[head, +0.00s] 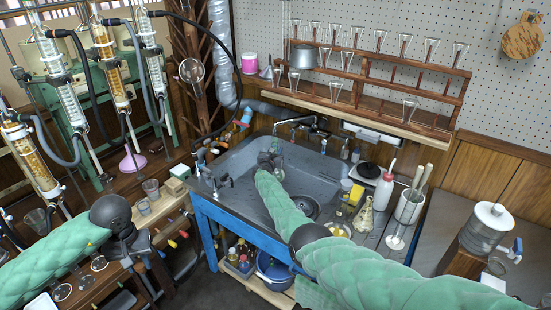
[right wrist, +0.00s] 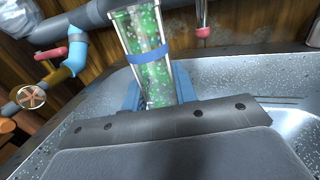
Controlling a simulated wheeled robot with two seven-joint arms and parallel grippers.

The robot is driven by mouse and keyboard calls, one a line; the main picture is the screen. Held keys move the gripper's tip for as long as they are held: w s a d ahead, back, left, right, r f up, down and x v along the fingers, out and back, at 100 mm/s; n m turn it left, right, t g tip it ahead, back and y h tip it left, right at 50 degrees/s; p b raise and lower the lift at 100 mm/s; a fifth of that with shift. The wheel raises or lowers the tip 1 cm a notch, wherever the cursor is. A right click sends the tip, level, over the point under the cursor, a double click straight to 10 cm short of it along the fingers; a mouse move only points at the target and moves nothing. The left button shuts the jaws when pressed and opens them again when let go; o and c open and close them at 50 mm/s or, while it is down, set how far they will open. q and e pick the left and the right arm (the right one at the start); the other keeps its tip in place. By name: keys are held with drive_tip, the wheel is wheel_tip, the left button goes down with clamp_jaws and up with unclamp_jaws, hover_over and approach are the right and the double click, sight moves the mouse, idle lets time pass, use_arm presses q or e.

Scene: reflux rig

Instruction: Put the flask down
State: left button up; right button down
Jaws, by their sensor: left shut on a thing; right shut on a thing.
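My right gripper (head: 270,160) is over the sink, at the end of the green-sleeved arm from the lower right. In the right wrist view its blue fingers (right wrist: 158,92) are shut on a clear, straight-sided vessel (right wrist: 152,50) with speckled green inside and a blue band. I cannot tell whether this is the flask; its lower end is hidden behind the gripper. My left gripper (head: 138,246) is low at the left, beside the wooden bench. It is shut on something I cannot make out.
The grey sink (head: 245,150) has a tap (head: 298,122) at its back. A white bottle (head: 384,188) and a white container (head: 409,208) stand right of it. Glass columns (head: 65,88) stand at the left.

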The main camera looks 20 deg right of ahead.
use_arm(q)
drive_tip(key=shift+f, duration=0.35)
use_arm(e)
drive_tip(key=shift+f, duration=1.5)
use_arm(q)
drive_tip(key=shift+b, duration=0.3)
drive_tip(key=shift+f, duration=0.2)
use_arm(e)
drive_tip(key=shift+f, duration=0.15)
drive_tip(key=c, duration=1.1)
unclamp_jaws()
drive_tip(key=shift+s, duration=0.1)
use_arm(q)
drive_tip(key=shift+r, duration=0.15)
